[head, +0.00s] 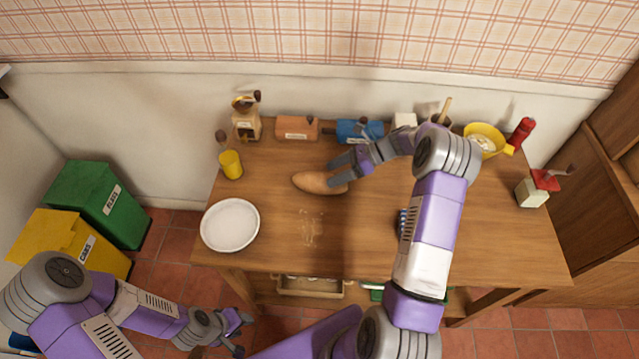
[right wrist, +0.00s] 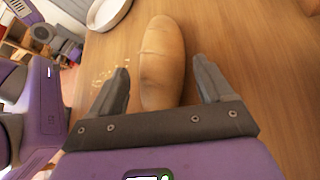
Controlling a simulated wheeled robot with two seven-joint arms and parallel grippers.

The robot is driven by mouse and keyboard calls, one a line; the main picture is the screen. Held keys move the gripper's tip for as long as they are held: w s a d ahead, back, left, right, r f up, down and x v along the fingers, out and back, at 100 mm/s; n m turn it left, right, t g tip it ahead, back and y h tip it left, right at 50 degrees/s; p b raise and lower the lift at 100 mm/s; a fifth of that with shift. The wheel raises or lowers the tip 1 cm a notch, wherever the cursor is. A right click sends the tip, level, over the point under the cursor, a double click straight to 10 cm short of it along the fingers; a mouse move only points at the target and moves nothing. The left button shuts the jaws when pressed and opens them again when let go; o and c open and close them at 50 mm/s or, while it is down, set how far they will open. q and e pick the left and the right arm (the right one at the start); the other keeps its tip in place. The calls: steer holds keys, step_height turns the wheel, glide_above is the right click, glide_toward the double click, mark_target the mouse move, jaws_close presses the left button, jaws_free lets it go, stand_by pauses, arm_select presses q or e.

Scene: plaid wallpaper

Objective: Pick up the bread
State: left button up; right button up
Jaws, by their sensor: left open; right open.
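The bread (head: 313,182) is a brown oval loaf lying on the wooden table (head: 500,225), left of its middle. In the right wrist view the bread (right wrist: 162,62) lies lengthwise between the fingers. My right gripper (head: 340,173) is open at the right end of the bread, one finger on each side. In the right wrist view my right gripper (right wrist: 160,85) shows gaps between both fingers and the loaf. I cannot tell how high the fingers are above the table. My left gripper (head: 240,333) is open and empty, low in front of the table's left side.
A white plate (head: 230,225) stands at the table's left front. A yellow cup (head: 231,164), a grinder (head: 246,125), an orange box (head: 297,128) and a blue box (head: 358,131) line the back left. A yellow bowl (head: 485,140) and a red shaker (head: 522,132) stand back right. Crumbs lie before the bread.

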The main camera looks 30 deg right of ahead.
mark_target(325, 177)
steer(key=x, duration=0.4)
steer(key=shift+d+f+b, duration=0.1)
steer(key=shift+f+b, duration=0.05)
steer(key=shift+b, duration=0.25)
